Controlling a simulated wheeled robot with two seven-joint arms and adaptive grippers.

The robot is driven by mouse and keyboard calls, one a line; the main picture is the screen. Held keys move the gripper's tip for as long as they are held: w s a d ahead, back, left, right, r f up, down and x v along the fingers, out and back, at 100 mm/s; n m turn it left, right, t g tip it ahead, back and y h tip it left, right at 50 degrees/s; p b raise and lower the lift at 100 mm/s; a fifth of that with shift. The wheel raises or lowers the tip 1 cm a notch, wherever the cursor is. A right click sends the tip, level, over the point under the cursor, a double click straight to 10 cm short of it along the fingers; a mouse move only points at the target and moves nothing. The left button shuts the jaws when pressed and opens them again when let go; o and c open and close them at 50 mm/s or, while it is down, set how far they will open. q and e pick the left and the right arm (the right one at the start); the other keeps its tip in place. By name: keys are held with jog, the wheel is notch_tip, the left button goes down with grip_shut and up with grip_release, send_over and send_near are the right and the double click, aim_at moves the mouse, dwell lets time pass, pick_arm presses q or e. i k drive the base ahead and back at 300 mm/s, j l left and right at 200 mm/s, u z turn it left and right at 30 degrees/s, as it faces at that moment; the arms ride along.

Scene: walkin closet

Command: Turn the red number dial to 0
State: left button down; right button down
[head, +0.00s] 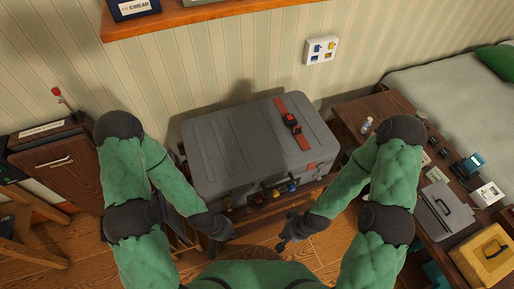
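A large grey case (225,135) lies closed on a low wooden stand against the wall. Several small coloured parts, yellow, red and blue (276,192), sit in a row along its front edge. They look like dials, but they are too small for me to tell which is the red number dial or to read any number. My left gripper (212,250) hangs in front of the case, left of these parts and apart from them. My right gripper (281,246) is below and in front of them, also apart. Both look empty, and their fingers are too small and dark to judge.
A red strap (305,141) with a clasp crosses the case lid. A wooden table (375,107) with a grey box (440,212) and a yellow box (486,256) stands right. A brown cabinet (55,165) stands left. A shelf (190,16) overhangs the back wall.

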aim_at(258, 199)
jog(key=j+z, duration=0.2)
jog(key=z, duration=0.15)
jog(key=k+j+z, duration=0.1)
jog(key=z, duration=0.25)
jog(key=j+z, duration=0.3)
jog(key=k+l, duration=0.05)
jog(key=l, duration=0.05)
